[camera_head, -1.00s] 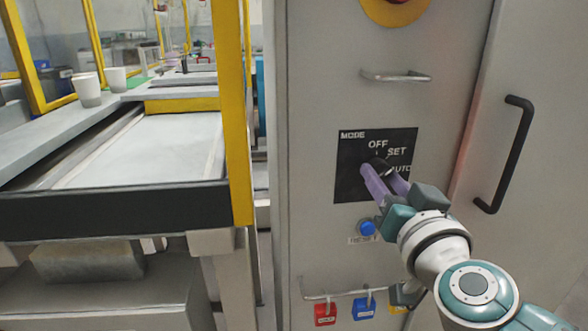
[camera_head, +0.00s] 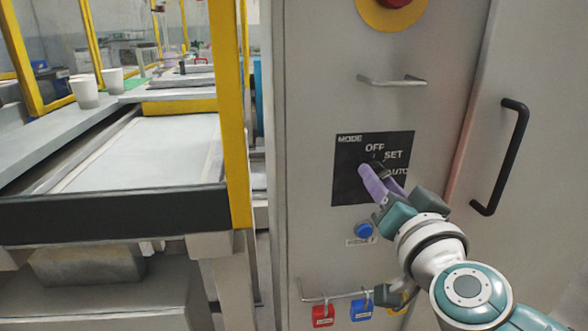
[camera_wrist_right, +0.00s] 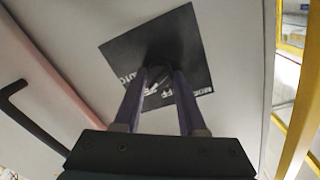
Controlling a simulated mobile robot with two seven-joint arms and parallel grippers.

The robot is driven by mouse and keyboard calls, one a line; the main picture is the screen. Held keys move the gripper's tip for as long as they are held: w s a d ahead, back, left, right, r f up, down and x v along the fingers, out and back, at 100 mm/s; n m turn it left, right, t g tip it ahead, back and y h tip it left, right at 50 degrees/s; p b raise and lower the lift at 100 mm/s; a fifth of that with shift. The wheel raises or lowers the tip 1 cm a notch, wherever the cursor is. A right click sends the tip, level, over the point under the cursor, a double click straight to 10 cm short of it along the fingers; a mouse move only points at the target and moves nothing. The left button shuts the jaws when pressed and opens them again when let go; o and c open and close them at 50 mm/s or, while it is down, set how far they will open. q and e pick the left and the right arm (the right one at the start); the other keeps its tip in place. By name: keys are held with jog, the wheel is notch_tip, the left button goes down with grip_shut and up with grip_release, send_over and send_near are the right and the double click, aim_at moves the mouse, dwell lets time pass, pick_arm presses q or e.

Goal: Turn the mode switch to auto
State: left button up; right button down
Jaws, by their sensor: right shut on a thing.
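The mode switch is a dark knob (camera_head: 379,168) on a black panel (camera_head: 347,184) marked MODE, OFF, SET and AUTO, on the grey cabinet's front. My right gripper (camera_head: 378,178) reaches up from the lower right, its purple fingers shut on the knob. In the right wrist view, the two fingers (camera_wrist_right: 160,78) lie on either side of the dark knob (camera_wrist_right: 158,72) in front of the panel (camera_wrist_right: 192,52). The fingers hide much of the knob, so I cannot tell which label it points to. My left gripper is not in view.
A blue button (camera_head: 364,230) sits just below the panel. A metal handle (camera_head: 392,81) and a red and yellow stop button (camera_head: 392,12) are above. Red (camera_head: 323,316) and blue (camera_head: 361,310) padlocks hang below. A black door handle (camera_head: 503,157) stands to the right.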

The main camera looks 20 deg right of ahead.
jog(key=shift+m+p, duration=0.3)
jog(key=shift+m, duration=3.2)
jog(key=shift+c, duration=2.3)
grip_release()
jog(key=v, duration=1)
jog(key=shift+r, duration=0.2)
